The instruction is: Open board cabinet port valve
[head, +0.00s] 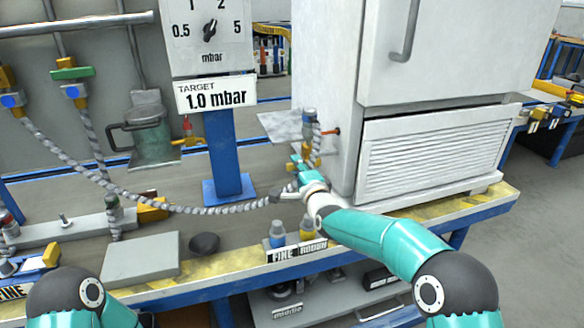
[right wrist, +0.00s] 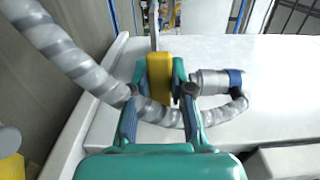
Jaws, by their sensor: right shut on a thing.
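The white cabinet (head: 432,150) has a louvred lower panel and stands on the bench. My right gripper (head: 298,182) is low beside that side of the cabinet. In the right wrist view my right gripper (right wrist: 160,82) is shut on a yellow handle (right wrist: 159,70), one finger on each side. A silver fitting with a blue collar (right wrist: 212,83) lies just right of the fingers. My left arm shows at bottom left; its gripper is out of view.
A gauge sign reading TARGET 1.0 mbar (head: 215,94) stands on a blue post (head: 229,160). FINE and ROUGH knobs (head: 306,230) are near the front edge. A grey box (head: 140,258) and dark bowl (head: 204,243) lie left. The hose crosses near my right fingers.

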